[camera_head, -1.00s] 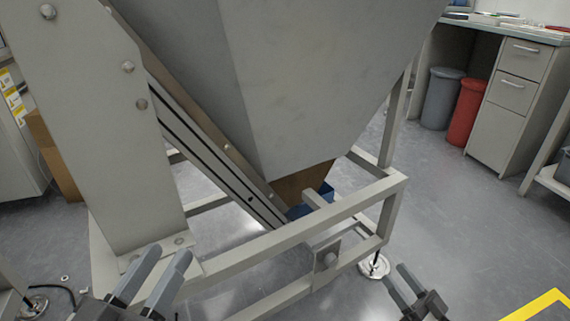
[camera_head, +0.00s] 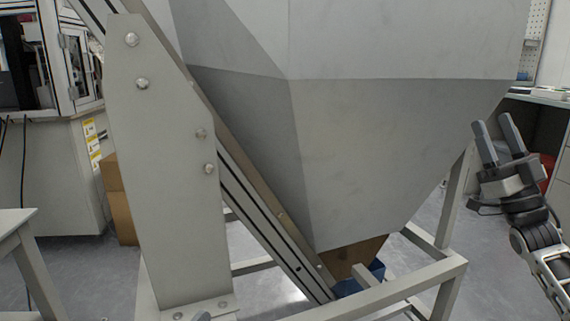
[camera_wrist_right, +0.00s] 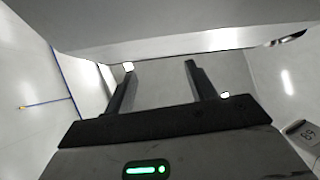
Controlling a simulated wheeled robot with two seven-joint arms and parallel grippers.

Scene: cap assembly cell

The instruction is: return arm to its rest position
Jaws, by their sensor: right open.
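My right gripper (camera_head: 495,128) is raised at the right of the head view, its two dark grey fingers pointing up. It is open with nothing between the fingers.
A slanted conveyor rail (camera_head: 262,215) and a wide grey support plate (camera_head: 165,190) stand at left centre. A metal frame (camera_head: 405,285) surrounds a blue bin (camera_head: 352,284) under the hopper. A cardboard box (camera_head: 118,205) and a table (camera_head: 20,225) are at left.

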